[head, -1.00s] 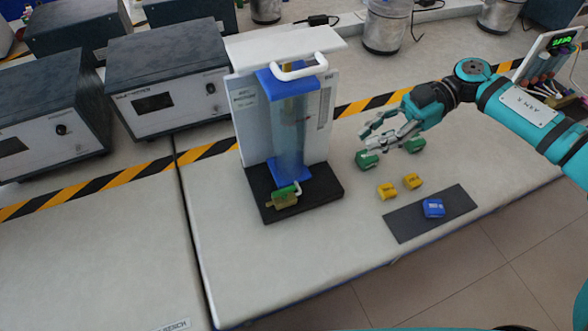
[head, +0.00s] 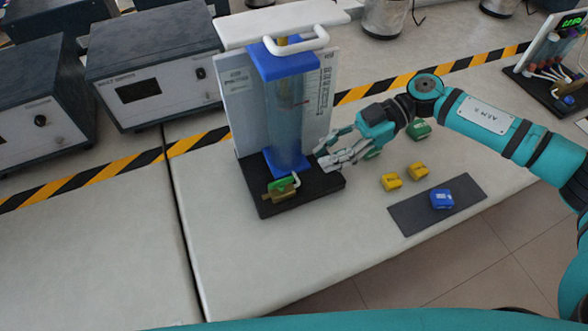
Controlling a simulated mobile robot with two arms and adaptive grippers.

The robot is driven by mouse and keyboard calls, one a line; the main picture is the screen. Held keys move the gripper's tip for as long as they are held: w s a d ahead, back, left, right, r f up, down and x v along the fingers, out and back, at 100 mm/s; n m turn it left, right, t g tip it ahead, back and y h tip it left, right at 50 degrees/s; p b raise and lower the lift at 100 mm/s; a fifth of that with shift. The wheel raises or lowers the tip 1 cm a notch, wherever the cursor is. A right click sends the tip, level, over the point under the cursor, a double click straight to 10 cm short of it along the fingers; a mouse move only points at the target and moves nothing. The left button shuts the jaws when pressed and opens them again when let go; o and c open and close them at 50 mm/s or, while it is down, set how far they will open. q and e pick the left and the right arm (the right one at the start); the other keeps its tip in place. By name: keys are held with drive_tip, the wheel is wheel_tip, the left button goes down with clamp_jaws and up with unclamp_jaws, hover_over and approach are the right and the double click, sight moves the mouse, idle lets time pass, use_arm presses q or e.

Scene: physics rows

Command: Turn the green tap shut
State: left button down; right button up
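The green tap (head: 281,184) sits on a brass body (head: 284,194) low at the front of a clear column (head: 289,125) with blue end blocks. A thin white spout bends up beside the tap. The column stands on a black base (head: 322,184). My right gripper (head: 326,160) is at the right side of the column's foot, to the right of the tap and apart from it. Its fingers look spread with nothing between them. Whether the fingertips touch the column or base cannot be told. My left gripper is not in view.
Two yellow blocks (head: 391,181) and green blocks (head: 418,130) lie right of the base. A blue block (head: 441,199) lies on a dark mat (head: 469,194). Grey instrument boxes (head: 152,68) stand at left. The bench is clear in front of the base.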

sight(291, 177)
drive_tip(key=x, duration=0.8)
drive_tip(key=shift+p, duration=0.35)
drive_tip(key=shift+c, duration=0.2)
clamp_jaws()
